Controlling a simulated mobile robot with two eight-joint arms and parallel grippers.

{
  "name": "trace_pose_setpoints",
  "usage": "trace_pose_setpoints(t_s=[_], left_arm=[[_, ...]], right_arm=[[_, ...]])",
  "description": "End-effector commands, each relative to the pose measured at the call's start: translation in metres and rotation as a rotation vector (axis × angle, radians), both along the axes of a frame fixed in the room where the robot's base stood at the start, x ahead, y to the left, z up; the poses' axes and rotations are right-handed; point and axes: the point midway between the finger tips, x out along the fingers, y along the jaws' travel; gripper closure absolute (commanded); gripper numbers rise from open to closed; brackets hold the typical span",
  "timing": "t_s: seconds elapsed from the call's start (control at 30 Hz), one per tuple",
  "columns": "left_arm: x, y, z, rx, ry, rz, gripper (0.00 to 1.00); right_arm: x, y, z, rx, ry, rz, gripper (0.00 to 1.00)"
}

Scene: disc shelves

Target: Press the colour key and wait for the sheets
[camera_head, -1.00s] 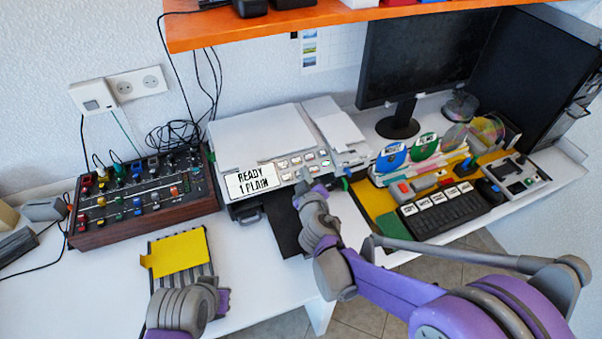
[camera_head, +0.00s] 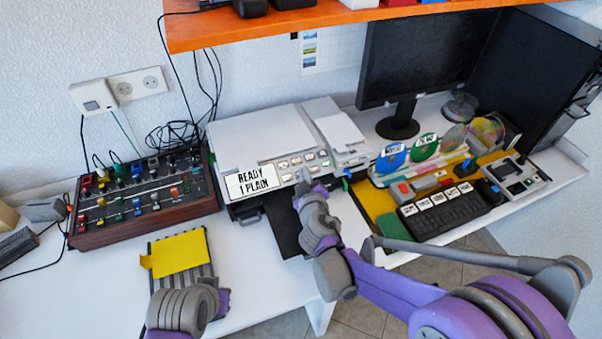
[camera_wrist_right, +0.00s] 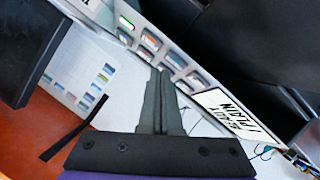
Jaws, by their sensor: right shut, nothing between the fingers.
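The printer (camera_head: 258,135) stands against the wall. Its display (camera_head: 252,181) reads READY 1 PLAIN; it also shows, upside down, in the right wrist view (camera_wrist_right: 226,112). Two rows of small keys (camera_head: 296,165) lie right of the display, also seen in the right wrist view (camera_wrist_right: 150,42). I cannot tell the colour key's label. My right gripper (camera_head: 307,188) is at the panel's front, just below the keys; its fingers (camera_wrist_right: 160,75) are shut and empty, and contact is unclear. The dark output tray (camera_head: 284,222) shows no sheets. My left gripper (camera_head: 222,298) is low at left, fingers mostly hidden.
A mixer (camera_head: 140,200) with cables stands left of the printer. A yellow sheet (camera_head: 180,254) lies on a striped pad in front. A yellow tray (camera_head: 372,199) with discs and a black key block (camera_head: 445,213) is at right. An orange shelf (camera_head: 330,14) hangs above.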

Motion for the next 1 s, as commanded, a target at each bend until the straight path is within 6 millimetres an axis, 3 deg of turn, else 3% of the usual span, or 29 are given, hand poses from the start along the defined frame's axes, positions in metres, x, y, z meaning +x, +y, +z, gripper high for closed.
trace_pose_setpoints(t_s=[1.0], left_arm=[[-0.0003, 0.0000, -0.0040, 0.000, 0.001, 0.000, 1.00]], right_arm=[[0.0040, 0.0016, -0.0080, 0.000, 0.000, 0.000, 1.00]])
